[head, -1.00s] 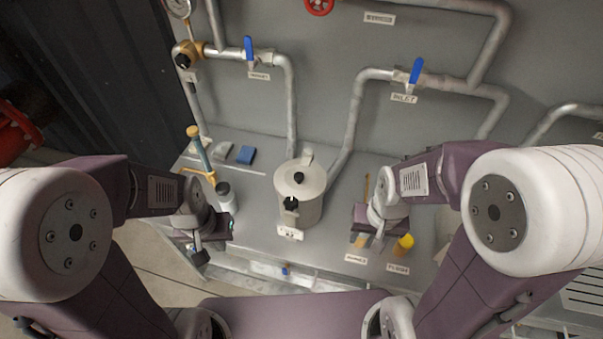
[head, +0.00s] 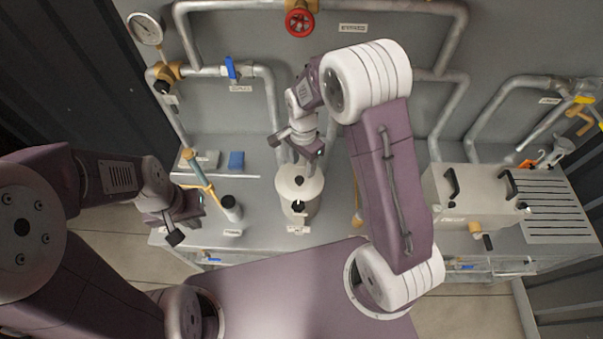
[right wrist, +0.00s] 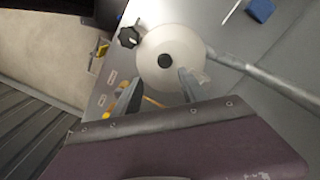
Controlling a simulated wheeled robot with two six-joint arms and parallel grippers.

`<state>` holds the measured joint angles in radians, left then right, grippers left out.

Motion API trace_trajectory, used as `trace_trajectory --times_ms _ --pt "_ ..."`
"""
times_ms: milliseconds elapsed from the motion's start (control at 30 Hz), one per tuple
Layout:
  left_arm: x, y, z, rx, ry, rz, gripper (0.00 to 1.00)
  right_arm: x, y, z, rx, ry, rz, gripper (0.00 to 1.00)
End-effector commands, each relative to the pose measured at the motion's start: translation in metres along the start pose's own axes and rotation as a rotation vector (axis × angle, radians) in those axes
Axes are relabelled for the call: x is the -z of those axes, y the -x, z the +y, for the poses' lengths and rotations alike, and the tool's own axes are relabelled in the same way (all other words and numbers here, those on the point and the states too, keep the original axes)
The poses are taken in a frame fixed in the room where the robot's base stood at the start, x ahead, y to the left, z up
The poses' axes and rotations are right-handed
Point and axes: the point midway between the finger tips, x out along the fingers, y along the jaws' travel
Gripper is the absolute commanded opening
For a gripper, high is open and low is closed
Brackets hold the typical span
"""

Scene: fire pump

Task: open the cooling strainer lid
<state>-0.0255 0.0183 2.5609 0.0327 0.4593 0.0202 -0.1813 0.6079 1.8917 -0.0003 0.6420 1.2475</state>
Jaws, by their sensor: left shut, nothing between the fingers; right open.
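The cooling strainer (head: 308,212) is a pale grey round pot standing on the grey bench, its lid (head: 286,184) on top. The lid has a small black centre knob (head: 299,181), and a black star knob (head: 298,206) sits at the front rim. In the right wrist view the lid (right wrist: 158,75) lies just beyond my fingers, with the centre knob (right wrist: 164,61) and star knob (right wrist: 129,37) visible. My right gripper (head: 296,162) is open and empty above the strainer's back edge. My left gripper (head: 202,209) is shut and empty, left of the strainer, beside a white-bodied bottle (head: 231,208).
A blue block (head: 236,160) lies behind left. A grey box with black handles (head: 465,200) stands right. The bench between bottle and strainer is clear.

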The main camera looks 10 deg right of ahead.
Motion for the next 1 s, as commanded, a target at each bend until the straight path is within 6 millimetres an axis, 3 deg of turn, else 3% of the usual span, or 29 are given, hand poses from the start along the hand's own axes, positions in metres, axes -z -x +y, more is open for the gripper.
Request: trace_trajectory --times_ms 333,500,700,733,900,1000 --pt "0.003 0.025 0.000 0.000 0.001 0.001 0.00 -0.001 -0.065 0.002 -0.005 0.001 -0.002 0.50" --pt "0.003 0.027 0.000 0.000 0.000 0.001 0.00 0.000 -0.077 0.001 0.000 0.001 0.000 0.50" --pt "0.003 0.026 0.000 0.000 0.000 0.001 0.00 0.000 -0.079 0.000 0.001 0.001 0.000 0.50" --pt "0.003 0.026 0.000 0.000 0.000 0.001 0.00 0.000 -0.079 0.000 0.001 0.001 0.000 0.47" --pt "0.003 0.026 0.000 0.000 0.001 0.001 0.00 0.000 -0.078 0.000 0.001 0.001 0.000 0.00" --pt "0.003 0.026 0.000 0.000 0.000 0.001 0.00 0.000 -0.078 0.000 0.002 0.001 0.001 0.00"
